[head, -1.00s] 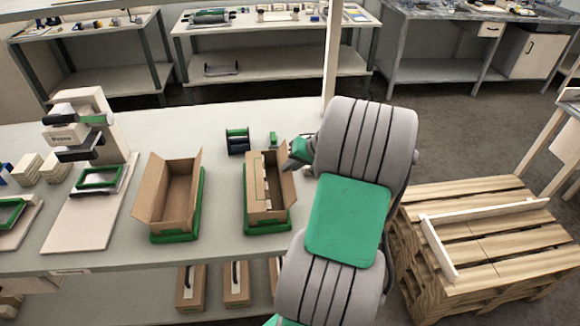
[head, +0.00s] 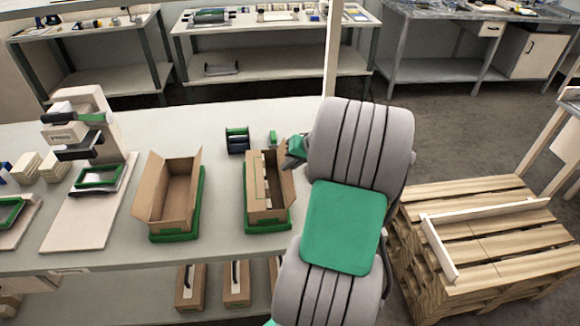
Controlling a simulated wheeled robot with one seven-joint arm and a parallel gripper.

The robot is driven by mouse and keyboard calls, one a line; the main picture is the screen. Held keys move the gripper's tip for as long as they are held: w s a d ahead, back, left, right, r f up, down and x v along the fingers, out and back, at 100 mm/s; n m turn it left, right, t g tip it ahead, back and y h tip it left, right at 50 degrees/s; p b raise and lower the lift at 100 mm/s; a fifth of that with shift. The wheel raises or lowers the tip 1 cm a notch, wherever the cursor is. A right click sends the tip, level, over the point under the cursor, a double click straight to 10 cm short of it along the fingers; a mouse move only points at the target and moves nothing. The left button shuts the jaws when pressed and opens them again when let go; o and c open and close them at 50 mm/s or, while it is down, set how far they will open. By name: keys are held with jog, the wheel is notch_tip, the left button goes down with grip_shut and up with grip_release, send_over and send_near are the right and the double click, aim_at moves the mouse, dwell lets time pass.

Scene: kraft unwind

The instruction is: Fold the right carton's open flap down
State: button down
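The right carton (head: 267,203) is a brown box in a green tray (head: 268,229) on the workbench. One flap stands up on its right side (head: 288,187); a strip with a pale part lies lengthwise inside its opening. My gripper (head: 293,152) is at the carton's far right corner, close to the raised flap; my arm comes in from the right. The fingers are small and mostly hidden by my arm, so I cannot tell their opening or whether they touch the flap. The left carton (head: 168,192) stands open in its own green tray (head: 172,236) with flaps raised.
A dark tape dispenser (head: 237,141) and a small green object (head: 273,138) stand behind the right carton. A press-like machine (head: 78,130) is at left. A wooden pallet (head: 480,240) stands on the floor at right. The bench between the cartons is clear.

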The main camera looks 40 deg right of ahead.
jog(key=a+g+h+b, duration=0.1)
jog(key=b, duration=0.1)
jog(key=w+a+n+g+h+b, duration=0.1)
jog(key=h+b, duration=0.1)
jog(key=shift+w+r+g, duration=0.15)
jog(key=shift+g, duration=0.15)
jog(key=shift+w+a+f+n+g+h+p, duration=0.45)
jog(key=shift+g+h+p, duration=0.55)
jog(key=shift+h, duration=0.75)
jog(key=shift+w+a+f+n+g+h+p, duration=0.25)
jog(key=shift+a+n+g+h+p, duration=0.55)
jog(key=shift+h, duration=1)
jog(key=shift+w+a+f+n+g+h+p, duration=0.2)
jog(key=shift+w+a+g+h+p, duration=0.2)
jog(key=shift+g+h+p, duration=1.1)
jog(key=shift+h, duration=0.45)
jog(key=c, duration=1.6)
grip_release()
jog(key=shift+c, duration=0.2)
jog(key=shift+b, duration=0.35)
